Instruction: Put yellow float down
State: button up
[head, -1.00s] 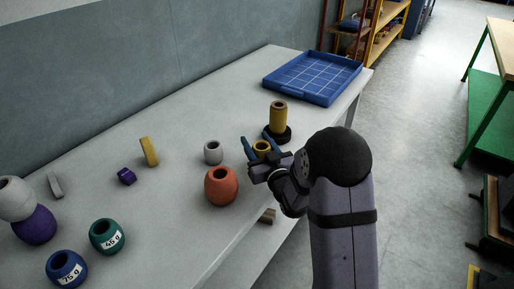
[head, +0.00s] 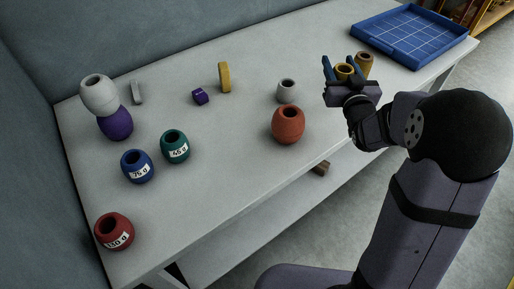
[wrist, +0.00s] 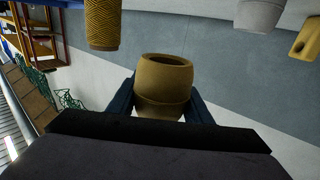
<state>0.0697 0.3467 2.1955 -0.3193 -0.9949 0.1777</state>
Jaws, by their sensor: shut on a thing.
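The yellow float (head: 343,71) is a small, hollow barrel with an open top. My gripper (head: 341,76) is shut on it, with one blue finger on each side. In the wrist view the float (wrist: 163,85) sits upright in the picture between the fingers (wrist: 163,100), its open end showing. In the head view it is over the right part of the table, just in front of a taller yellow roll (head: 365,62). My fingers hide its lower part, and I cannot tell its height above the table.
A grey table (head: 235,135) holds an orange float (head: 288,124), a small grey float (head: 287,91), a yellow block (head: 225,77) and a purple block (head: 200,96). Labelled floats, including a blue one (head: 137,167), stand at left. A blue tray (head: 405,62) lies at the far right.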

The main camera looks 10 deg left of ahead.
notch_tip(320, 180, up, 4)
jog(key=r, duration=0.1)
jog(key=s+a+f+n+g+y+p, duration=0.2)
jog(key=s+a+n+g+y+p, duration=0.4)
jog(key=a, duration=0.9)
jog(key=s+a+n+g+y+p, duration=0.25)
jog(key=s+a+y, duration=0.2)
jog(key=s, duration=0.55)
jog(key=s+a+n+g+y+p, duration=0.2)
jog(key=s+a+n+g+y, duration=0.15)
jog(key=s+a, duration=0.45)
jog(key=shift+s+d+f, duration=0.2)
jog(key=shift+d+f, duration=0.15)
jog(key=shift+f, duration=1.95)
jog(key=shift+s+d+f, duration=0.2)
jog(key=shift+d+f, duration=0.1)
jog(key=shift+f, duration=2)
jog(key=shift+s+d+f, duration=0.2)
jog(key=shift+d+f, duration=0.15)
jog(key=shift+f, duration=1.95)
jog(key=shift+f+b, duration=0.1)
jog(key=shift+b, duration=0.3)
jog(key=o, duration=0.6)
jog(key=shift+f, duration=0.1)
jog(key=o, duration=0.5)
jog(key=shift+c, duration=0.2)
